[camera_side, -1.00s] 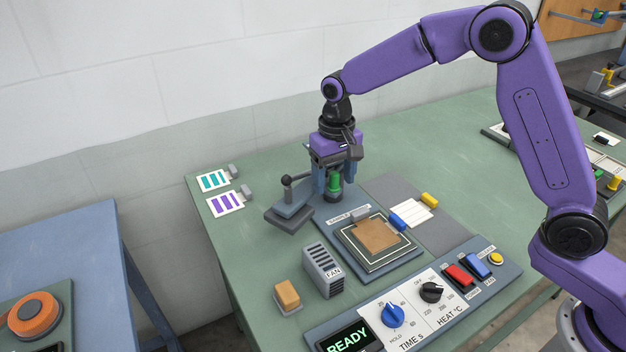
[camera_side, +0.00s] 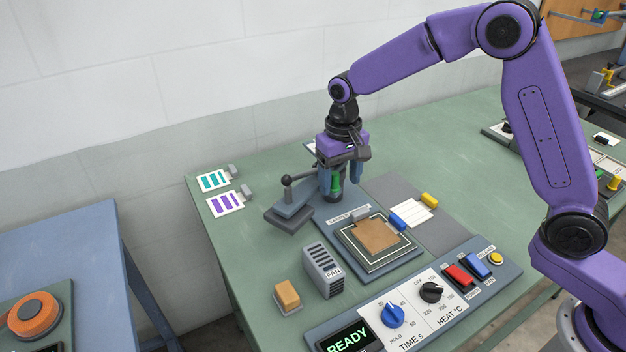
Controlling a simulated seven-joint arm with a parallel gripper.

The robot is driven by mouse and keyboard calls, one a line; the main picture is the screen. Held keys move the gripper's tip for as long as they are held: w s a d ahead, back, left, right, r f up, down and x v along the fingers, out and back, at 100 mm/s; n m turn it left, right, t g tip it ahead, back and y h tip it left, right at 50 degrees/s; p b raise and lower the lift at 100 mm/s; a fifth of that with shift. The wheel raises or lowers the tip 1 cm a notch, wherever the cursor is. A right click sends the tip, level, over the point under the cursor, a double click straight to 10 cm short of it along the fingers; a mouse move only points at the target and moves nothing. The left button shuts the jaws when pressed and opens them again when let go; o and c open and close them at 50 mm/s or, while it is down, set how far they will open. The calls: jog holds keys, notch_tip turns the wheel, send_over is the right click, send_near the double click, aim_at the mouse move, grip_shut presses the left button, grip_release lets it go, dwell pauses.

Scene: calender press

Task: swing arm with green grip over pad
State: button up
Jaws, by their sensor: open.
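The press arm's green grip (camera_side: 336,184) stands upright between the fingers of my gripper (camera_side: 340,185), which is open around it; whether the fingers touch it I cannot tell. The dark grey swing arm with its heavy plate (camera_side: 289,219) and a black ball knob (camera_side: 286,180) reaches out to the left, off the pad. The pad (camera_side: 350,243) is a dark framed square in front of my gripper, with a tan sheet (camera_side: 376,235) lying on it. The post of the press is partly hidden behind my gripper.
A grey fan box (camera_side: 323,270) and an orange-tan block (camera_side: 287,296) stand left of the pad. A control panel (camera_side: 408,312) with knobs, switches and a READY display runs along the front. Blue (camera_side: 398,221) and yellow (camera_side: 430,200) blocks lie right of the pad.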

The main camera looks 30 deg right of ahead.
jog(key=shift+s+d, duration=0.25)
jog(key=shift+d, duration=0.45)
jog(key=shift+s+d, duration=0.15)
jog(key=shift+d, duration=0.4)
